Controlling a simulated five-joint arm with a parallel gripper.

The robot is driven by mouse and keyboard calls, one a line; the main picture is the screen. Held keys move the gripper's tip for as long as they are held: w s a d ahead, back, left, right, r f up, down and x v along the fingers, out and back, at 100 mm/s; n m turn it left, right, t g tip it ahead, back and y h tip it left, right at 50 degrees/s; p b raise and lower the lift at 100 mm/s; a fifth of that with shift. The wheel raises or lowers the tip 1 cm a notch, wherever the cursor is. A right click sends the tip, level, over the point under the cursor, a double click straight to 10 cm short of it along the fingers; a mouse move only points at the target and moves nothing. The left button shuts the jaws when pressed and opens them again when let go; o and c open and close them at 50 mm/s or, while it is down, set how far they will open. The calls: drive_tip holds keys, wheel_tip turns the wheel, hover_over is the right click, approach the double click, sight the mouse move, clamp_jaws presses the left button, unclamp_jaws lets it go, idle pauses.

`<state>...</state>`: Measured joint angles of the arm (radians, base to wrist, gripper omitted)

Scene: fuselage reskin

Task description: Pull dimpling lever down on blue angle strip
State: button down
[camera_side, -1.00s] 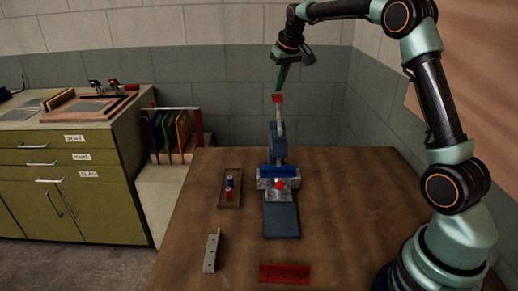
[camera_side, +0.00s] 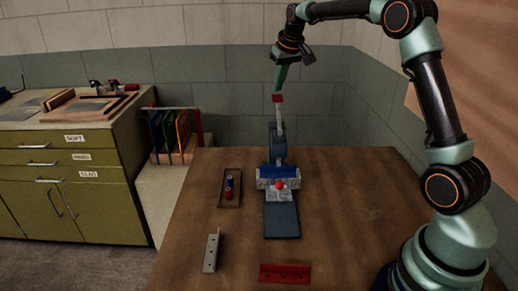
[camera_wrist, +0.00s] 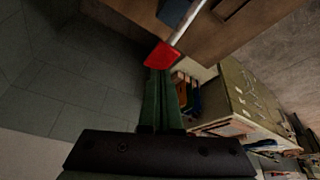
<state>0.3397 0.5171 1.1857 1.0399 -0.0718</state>
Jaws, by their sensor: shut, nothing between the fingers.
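The dimpling lever (camera_side: 280,118) is a pale upright rod with a red grip (camera_side: 277,98) on top, rising from the back of the blue-grey press (camera_side: 277,143). The blue angle strip (camera_side: 278,171) lies across the metal block of the press, behind a small red knob (camera_side: 280,186). My gripper (camera_side: 278,88) points down at the lever's top, its green fingers shut with nothing between them. In the wrist view the fingertips (camera_wrist: 159,73) are close against the red grip (camera_wrist: 162,56); I cannot tell whether they touch. The rod (camera_wrist: 187,22) runs away from the grip there.
A small tray (camera_side: 229,201) with a blue and a red cylinder stands left of the press. A grey angle strip (camera_side: 211,251) and a red one (camera_side: 285,273) lie at the front. A rack (camera_side: 175,137) and green cabinet (camera_side: 70,185) stand left.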

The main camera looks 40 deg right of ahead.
sight(280, 100)
drive_tip(key=shift+f, duration=0.15)
idle(0.5)
drive_tip(key=shift+s+f, duration=0.1)
drive_tip(key=shift+f, duration=3.65)
drive_tip(key=shift+r, duration=5.7)
